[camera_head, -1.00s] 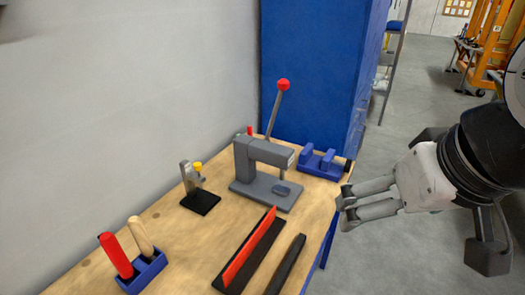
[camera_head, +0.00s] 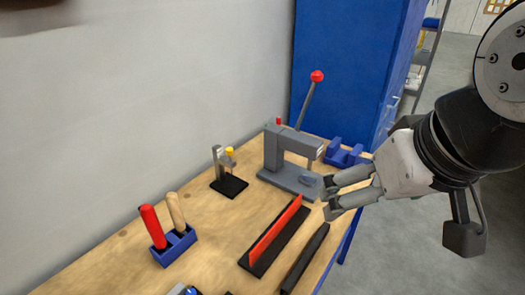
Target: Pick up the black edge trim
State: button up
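A long black bar, which looks like the black edge trim (camera_head: 305,258), lies along the right front edge of the wooden workbench (camera_head: 215,228). Its near end reaches close to the bottom of the picture. My gripper (camera_head: 326,200) is at the right, above and beyond the bar's far end, pointing left over the bench. Its two fingers look parallel with a gap between them, and nothing is held. The gripper is clear of the bar.
A black base with an upright red strip (camera_head: 276,232) lies left of the bar. A grey arbor press (camera_head: 285,165) stands behind, near my fingers. A small black-based fixture (camera_head: 229,184), a blue holder with handles (camera_head: 174,247) and a blue block (camera_head: 342,155) are also on the bench.

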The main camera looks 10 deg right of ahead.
aim_at(288, 287)
jog(key=k, duration=0.2)
jog(key=l+z, duration=0.2)
jog(key=z, duration=0.15)
jog(key=l+z, duration=0.3)
jog(key=i+j, duration=0.05)
